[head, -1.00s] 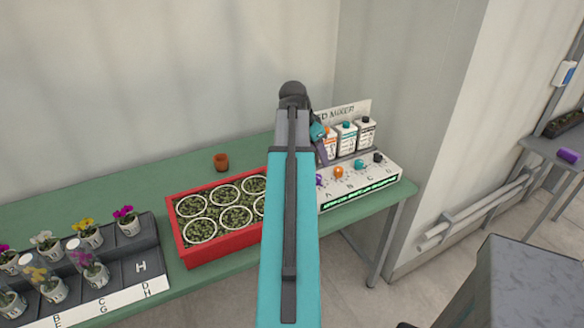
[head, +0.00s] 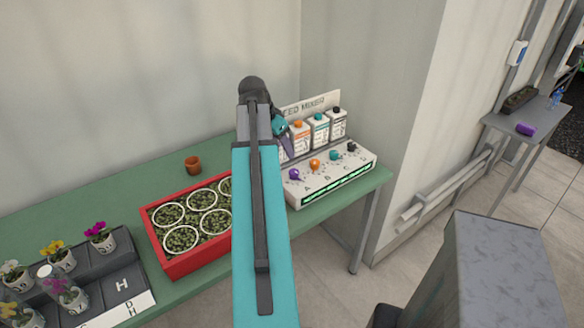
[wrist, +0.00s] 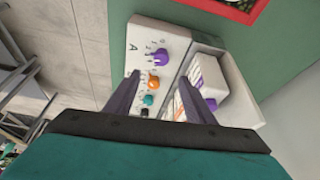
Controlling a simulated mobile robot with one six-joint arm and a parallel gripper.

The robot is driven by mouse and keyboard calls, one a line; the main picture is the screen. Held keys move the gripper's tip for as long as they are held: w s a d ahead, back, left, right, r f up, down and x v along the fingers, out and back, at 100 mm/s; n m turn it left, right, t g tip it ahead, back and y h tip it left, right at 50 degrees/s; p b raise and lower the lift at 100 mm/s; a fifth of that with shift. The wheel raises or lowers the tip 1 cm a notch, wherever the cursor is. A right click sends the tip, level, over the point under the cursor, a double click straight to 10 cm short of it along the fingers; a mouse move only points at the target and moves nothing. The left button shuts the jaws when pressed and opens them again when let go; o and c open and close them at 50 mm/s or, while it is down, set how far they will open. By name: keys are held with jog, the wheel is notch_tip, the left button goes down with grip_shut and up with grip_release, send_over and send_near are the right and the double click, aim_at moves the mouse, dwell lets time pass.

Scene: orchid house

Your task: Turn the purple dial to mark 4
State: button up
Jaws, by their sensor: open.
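The feed mixer (head: 335,180) is a white box on the green table, with a row of dials on its sloped front. The purple dial (head: 294,174) is the leftmost, above the letter A. In the wrist view the purple dial (wrist: 161,57) shows beyond my fingertips, with small marks around it that are too small to read. My gripper (head: 287,147) is open and empty, above and behind the purple dial in the head view. In the wrist view my gripper (wrist: 160,88) has its fingers apart, with the orange dial (wrist: 153,82) showing between them. No contact shows.
Orange, teal and black dials (head: 351,147) sit right of the purple one. Bottles (head: 319,128) stand behind the dials, close to my gripper. A red tray (head: 188,263) of round pots lies left, partly behind my arm. A brown pot (head: 193,165) stands on the table.

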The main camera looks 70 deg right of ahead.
aim_at(294, 172)
jog(key=shift+p+x, duration=1.65)
jog(key=shift+x, duration=4.95)
